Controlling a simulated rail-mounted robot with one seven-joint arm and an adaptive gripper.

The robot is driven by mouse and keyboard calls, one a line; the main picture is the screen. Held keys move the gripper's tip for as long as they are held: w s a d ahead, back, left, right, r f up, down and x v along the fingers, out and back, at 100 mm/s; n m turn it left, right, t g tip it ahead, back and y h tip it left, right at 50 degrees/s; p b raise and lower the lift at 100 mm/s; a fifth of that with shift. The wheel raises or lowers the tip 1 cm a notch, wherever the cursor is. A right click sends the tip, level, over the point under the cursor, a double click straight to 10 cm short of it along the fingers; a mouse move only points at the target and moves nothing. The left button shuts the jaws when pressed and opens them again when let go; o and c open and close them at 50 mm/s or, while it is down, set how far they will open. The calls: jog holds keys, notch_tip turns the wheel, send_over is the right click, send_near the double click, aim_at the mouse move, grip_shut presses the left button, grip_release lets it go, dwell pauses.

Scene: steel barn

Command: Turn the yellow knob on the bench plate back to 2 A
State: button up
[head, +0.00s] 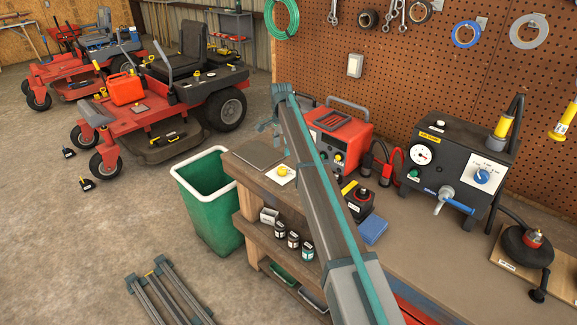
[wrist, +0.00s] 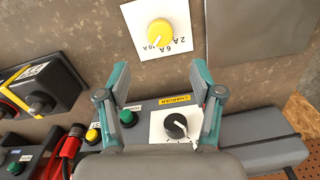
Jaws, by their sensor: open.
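The yellow knob (head: 283,170) sits on a white plate (head: 290,178) on the bench, left of the red charger. In the wrist view the knob (wrist: 160,34) is at the top, on the plate (wrist: 137,20) marked 2 A, 6 A and 10 A. I cannot tell which mark the knob points to. My gripper (wrist: 161,72) is open and empty, its two fingers apart, with the knob beyond the fingertips and not between them.
The red charger (head: 350,131) stands close by; its black knob (wrist: 176,126) shows below my fingers in the wrist view. A grey flat pad (head: 257,152) lies beside the plate. A green bin (head: 207,222) stands left of the bench. A black box (head: 432,165) stands farther right.

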aim_at(282, 168)
notch_tip(282, 168, down, 10)
jog(key=p, duration=0.3)
jog(key=shift+a+f, duration=0.1)
jog(key=shift+f, duration=0.05)
jog(key=shift+c, duration=0.3)
jog(key=c, duration=1.1)
